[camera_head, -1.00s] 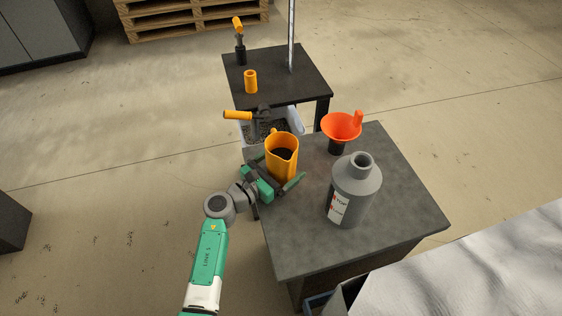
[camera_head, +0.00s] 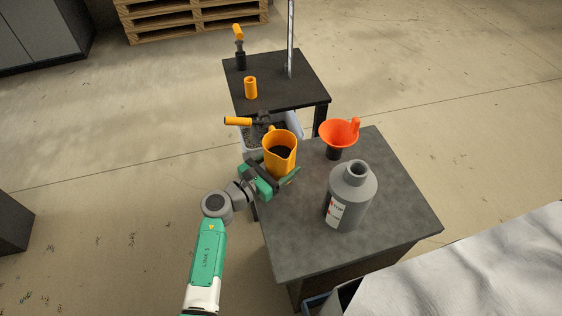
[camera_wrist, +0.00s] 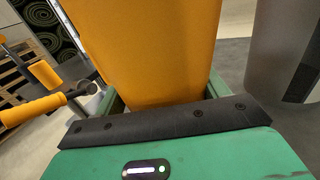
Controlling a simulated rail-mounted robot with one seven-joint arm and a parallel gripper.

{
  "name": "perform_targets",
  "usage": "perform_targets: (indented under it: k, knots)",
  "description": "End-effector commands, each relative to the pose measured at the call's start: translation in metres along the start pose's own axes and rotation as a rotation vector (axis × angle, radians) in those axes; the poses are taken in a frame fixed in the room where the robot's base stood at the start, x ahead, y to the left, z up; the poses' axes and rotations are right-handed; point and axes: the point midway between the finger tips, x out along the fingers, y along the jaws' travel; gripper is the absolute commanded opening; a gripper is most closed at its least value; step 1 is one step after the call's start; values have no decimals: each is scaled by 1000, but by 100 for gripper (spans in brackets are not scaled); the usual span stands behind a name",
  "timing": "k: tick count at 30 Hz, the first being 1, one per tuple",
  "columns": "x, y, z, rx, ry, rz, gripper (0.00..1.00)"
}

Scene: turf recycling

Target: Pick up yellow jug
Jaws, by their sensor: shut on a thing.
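The yellow jug (camera_head: 280,150) stands upright, with dark contents inside, at the back left corner of the near grey table. My gripper (camera_head: 283,180) is at the jug's lower part, one finger on each side, and is shut on it. In the wrist view the jug (camera_wrist: 150,50) fills the upper middle, just beyond the green gripper body; its top is out of that view. I cannot tell whether the jug's base still touches the table.
On the near table (camera_head: 300,245) stand a grey bottle (camera_head: 350,195) and an orange funnel (camera_head: 339,132), both right of the jug. Behind is a black table (camera_head: 290,85) with a small yellow cylinder (camera_head: 250,88). A yellow-handled tool (camera_head: 238,121) is close behind the jug, over a bin.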

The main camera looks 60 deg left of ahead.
Motion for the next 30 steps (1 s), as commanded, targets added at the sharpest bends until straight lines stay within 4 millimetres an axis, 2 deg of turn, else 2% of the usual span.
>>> perform_targets:
  k: [12, 15, 21, 30]
  knots:
    - [-104, -43, 13, -3, 5, 1, 41]
    - [-122, -51, 14, -2, 5, 1, 41]
    - [-140, -58, 14, -1, 3, 0, 41]
    - [-141, -58, 13, -1, 2, 0, 41]
